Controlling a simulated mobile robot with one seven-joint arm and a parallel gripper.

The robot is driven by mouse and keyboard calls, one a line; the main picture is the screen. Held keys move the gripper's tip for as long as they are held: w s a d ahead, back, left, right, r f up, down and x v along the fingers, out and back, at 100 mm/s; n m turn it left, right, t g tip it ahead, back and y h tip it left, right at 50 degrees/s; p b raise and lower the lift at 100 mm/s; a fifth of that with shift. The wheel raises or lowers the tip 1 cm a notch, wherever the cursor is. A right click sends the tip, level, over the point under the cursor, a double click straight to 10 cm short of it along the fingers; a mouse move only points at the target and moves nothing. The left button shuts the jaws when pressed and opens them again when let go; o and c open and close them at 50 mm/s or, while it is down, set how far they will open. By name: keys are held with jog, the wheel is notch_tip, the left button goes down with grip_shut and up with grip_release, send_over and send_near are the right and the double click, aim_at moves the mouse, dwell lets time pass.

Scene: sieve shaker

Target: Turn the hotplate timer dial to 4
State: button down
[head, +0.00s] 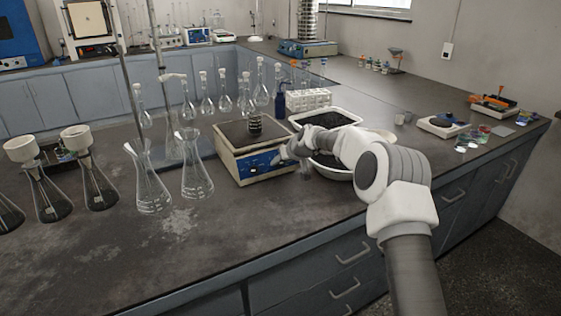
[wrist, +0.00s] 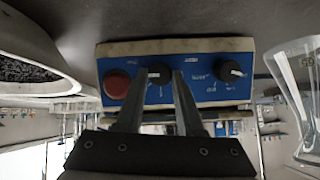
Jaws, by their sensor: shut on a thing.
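The hotplate (head: 232,166) stands on the bench with a blue front panel (head: 258,166). In the wrist view, which is upside down, the blue panel (wrist: 204,90) carries a red button (wrist: 117,84), a middle black dial (wrist: 160,75) and another black dial (wrist: 231,71) at the right. My gripper (wrist: 160,80) is shut on the middle dial, one finger on each side. The free dial has a white pointer line. Printed marks are too small to read, so I cannot tell which dial is the timer. In the head view my gripper (head: 286,156) hides part of the panel.
A dark stack of weights (head: 255,124) stands on the hotplate. Conical flasks (head: 196,170) stand close at its left. A white tray of dark grains (head: 326,117) and a bowl lie at its right. The bench front is clear.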

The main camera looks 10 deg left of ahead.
dwell(0.5)
jog(key=c, duration=0.5)
grip_release()
jog(key=p+v, duration=0.1)
jog(key=v, duration=1.6)
jog(key=shift+s+d, duration=0.15)
jog(key=shift+s, duration=0.05)
